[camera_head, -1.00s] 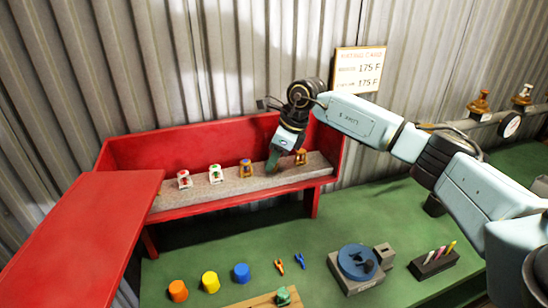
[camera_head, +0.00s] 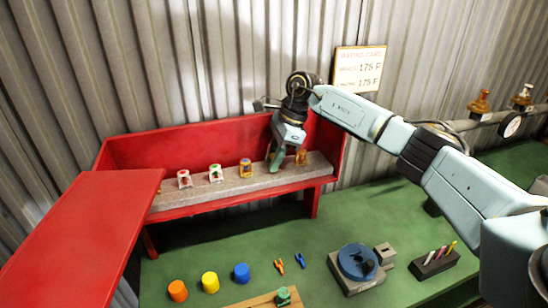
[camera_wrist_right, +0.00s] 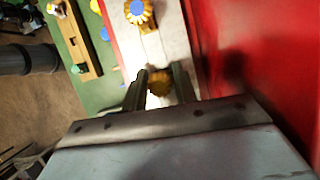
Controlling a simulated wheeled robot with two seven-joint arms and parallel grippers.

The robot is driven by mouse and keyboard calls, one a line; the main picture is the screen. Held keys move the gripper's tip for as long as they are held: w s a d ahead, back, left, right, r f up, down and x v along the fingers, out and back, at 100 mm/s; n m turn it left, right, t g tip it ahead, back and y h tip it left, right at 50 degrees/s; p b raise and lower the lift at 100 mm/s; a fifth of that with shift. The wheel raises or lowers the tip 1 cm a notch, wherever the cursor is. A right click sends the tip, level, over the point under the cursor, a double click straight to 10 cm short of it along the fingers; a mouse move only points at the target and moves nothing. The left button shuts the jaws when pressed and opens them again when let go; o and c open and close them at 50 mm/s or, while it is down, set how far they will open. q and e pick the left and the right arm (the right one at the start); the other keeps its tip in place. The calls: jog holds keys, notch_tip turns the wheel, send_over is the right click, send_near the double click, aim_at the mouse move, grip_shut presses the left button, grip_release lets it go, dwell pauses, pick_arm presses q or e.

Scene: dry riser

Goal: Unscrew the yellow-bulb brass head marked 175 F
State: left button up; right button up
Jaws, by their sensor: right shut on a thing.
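A red shelf box (camera_head: 225,205) holds a row of sprinkler heads on a grey ledge. My right gripper (camera_head: 287,158) is at the right end of this row. In the right wrist view its fingers (camera_wrist_right: 160,78) are shut on a brass head (camera_wrist_right: 159,83), which shows as a small yellow-gold knob between them. In the head view this brass head (camera_head: 301,157) is partly hidden by the gripper. Its bulb colour cannot be made out. A brass head with a blue centre (camera_head: 246,169) stands to the left, also in the wrist view (camera_wrist_right: 137,8). My left gripper is not in view.
White heads with red (camera_head: 184,180) and green (camera_head: 215,174) centres stand further left. The wall sign (camera_head: 359,70) reads 175 F. Orange (camera_head: 178,291), yellow (camera_head: 210,283) and blue (camera_head: 241,273) caps and a blue round fixture (camera_head: 358,262) are on the green bench (camera_head: 330,220).

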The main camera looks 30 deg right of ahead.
jog(key=o, duration=1.1)
jog(key=shift+c, duration=0.2)
jog(key=m+p, duration=0.1)
jog(key=m, duration=0.1)
jog(key=m+t+p, duration=0.1)
jog(key=m, duration=0.1)
jog(key=shift+s+r+t+h, duration=0.1)
jog(key=shift+t+h, duration=0.2)
jog(key=shift+h, duration=0.1)
jog(key=shift+m+p, duration=0.3)
jog(key=shift+m, duration=0.7)
jog(key=m+t+h+p, duration=0.1)
jog(key=m, duration=0.2)
jog(key=shift+h+p, duration=0.3)
jog(key=m+h, duration=0.1)
jog(key=m, duration=0.3)
jog(key=shift+t+p, duration=0.3)
jog(key=m+h, duration=0.2)
jog(key=m, duration=0.2)
